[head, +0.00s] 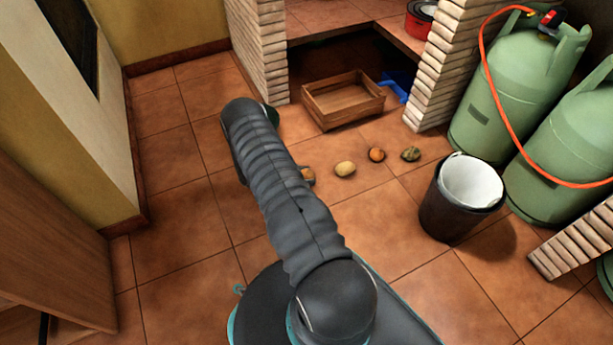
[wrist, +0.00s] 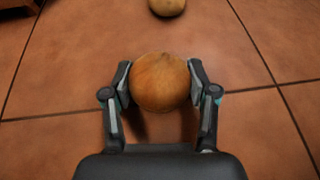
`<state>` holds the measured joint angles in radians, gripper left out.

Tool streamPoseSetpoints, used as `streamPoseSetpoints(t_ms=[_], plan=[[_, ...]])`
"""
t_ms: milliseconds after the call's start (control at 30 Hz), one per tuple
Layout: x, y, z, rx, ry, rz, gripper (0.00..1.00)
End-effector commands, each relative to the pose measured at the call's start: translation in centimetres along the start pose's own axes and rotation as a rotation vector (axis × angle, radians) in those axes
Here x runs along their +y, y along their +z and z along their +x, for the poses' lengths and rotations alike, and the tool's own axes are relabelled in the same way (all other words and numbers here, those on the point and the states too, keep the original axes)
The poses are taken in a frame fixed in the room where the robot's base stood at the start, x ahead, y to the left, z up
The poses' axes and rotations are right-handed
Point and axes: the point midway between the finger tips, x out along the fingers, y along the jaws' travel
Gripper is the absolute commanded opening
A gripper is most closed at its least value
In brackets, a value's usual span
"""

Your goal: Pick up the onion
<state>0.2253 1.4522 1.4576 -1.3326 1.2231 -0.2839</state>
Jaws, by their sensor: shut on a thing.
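The onion (wrist: 160,82) is round and orange-brown. In the wrist view it sits between the two fingers of my gripper (wrist: 160,88), with a finger pressed against each side. My gripper is shut on it. A shadow shows on the tiles below the onion; I cannot tell how far it is above the floor. In the head view the onion (head: 308,175) shows only in part, beside my arm, which hides the rest of it and my fingers.
A potato-like item (head: 345,169), an orange-brown one (head: 377,154) and a greenish one (head: 410,154) lie on the tiles. A wooden crate (head: 345,117) stands behind them. A dark bin (head: 447,209) and green gas cylinders (head: 522,85) stand right. Floor at left is clear.

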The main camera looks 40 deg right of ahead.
Motion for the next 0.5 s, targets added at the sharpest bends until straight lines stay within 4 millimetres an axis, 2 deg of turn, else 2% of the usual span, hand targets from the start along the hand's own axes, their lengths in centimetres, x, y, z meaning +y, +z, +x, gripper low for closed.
streamPoseSetpoints(t_ms=[167,300,500], plan=[[0.0,1.8,-0.8,0.000,0.001,0.002,0.22],[-0.3,4.3,-1.4,0.000,-0.001,0.001,0.22],[-2.9,8.2,1.5,0.000,-0.004,0.000,0.22]])
